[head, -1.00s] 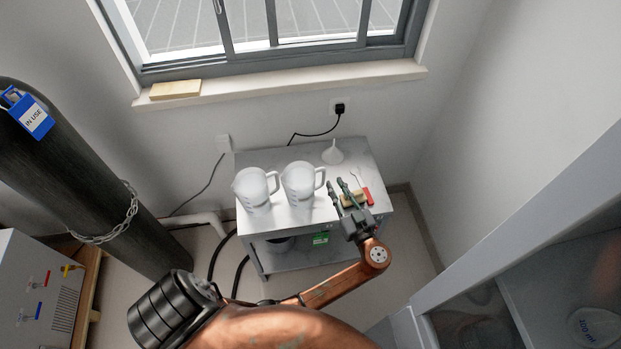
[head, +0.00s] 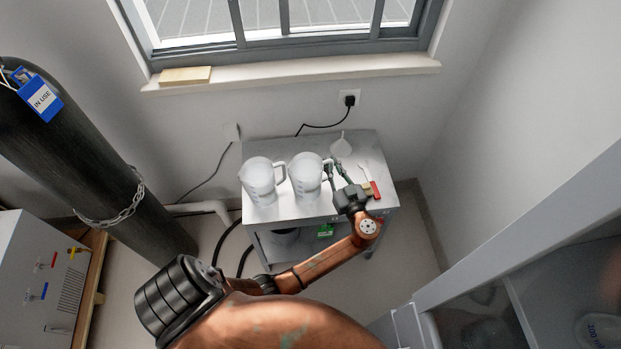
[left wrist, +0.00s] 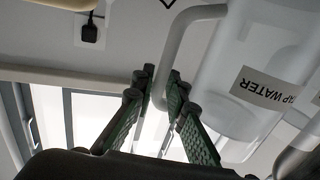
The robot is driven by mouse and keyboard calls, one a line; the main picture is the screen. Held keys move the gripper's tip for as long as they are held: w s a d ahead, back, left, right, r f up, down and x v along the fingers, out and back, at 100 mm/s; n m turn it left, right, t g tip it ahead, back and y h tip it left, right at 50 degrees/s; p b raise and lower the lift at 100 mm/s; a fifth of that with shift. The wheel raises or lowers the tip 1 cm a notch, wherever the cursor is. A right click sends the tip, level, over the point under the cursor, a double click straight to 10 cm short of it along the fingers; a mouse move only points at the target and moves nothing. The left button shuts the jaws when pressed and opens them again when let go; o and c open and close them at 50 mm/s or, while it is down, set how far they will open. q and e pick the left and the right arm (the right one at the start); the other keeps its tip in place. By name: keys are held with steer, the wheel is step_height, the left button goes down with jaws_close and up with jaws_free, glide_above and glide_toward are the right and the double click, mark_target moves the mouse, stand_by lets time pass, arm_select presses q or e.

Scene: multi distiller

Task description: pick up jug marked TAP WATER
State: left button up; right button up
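Two white translucent jugs stand side by side on a small metal table (head: 290,210). The right jug (head: 305,180) has its handle on its right side. In the left wrist view, the jug marked TAP WATER (left wrist: 250,115) appears with its label upside down. My left gripper (head: 335,168) is at the right jug's handle. In the left wrist view, the handle (left wrist: 182,45) runs between the open green fingers of my left gripper (left wrist: 160,80), with no clear grip on it. My right gripper is not in view.
A dark gas cylinder (head: 75,150) stands at left, and a glass-fronted cabinet (head: 500,265) is at right. The wall with a socket (head: 349,99) is behind.

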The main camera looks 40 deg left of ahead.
arm_select(q)
jaws_close()
stand_by(0.4)
steer(key=shift+r, duration=0.15)
steer(key=shift+r, duration=0.15)
